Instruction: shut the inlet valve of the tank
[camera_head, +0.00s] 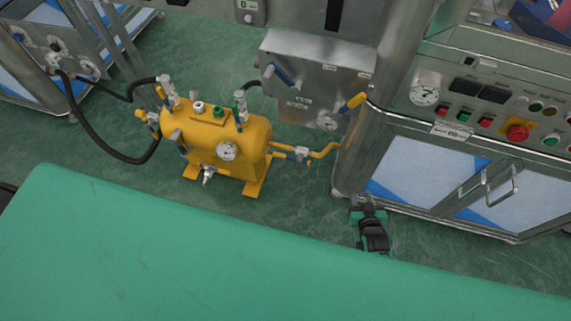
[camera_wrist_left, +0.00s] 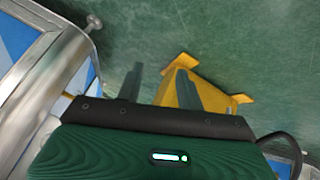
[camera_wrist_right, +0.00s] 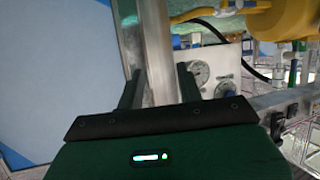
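The yellow tank (camera_head: 215,140) stands on the floor at the left centre of the head view, with a gauge on its front. Valves with blue handles sit on its top (camera_head: 241,108), its left side (camera_head: 152,118) and the right-hand pipe (camera_head: 302,154); I cannot tell which is the inlet. My right gripper (camera_head: 369,208) is low beside the steel cabinet, apart from the tank and partly hidden. In the right wrist view its fingers (camera_wrist_right: 160,84) are open and empty. My left gripper (camera_wrist_left: 157,82) is open and empty, with yellow metal (camera_wrist_left: 182,78) beyond its fingers; the head view does not show it.
A grey panel (camera_head: 318,78) with a blue and an orange handle stands behind the tank. The steel cabinet (camera_head: 440,165) with buttons and glass doors is at the right. Black hoses (camera_head: 90,130) loop left of the tank. Green floor (camera_head: 290,190) in front of the tank is clear.

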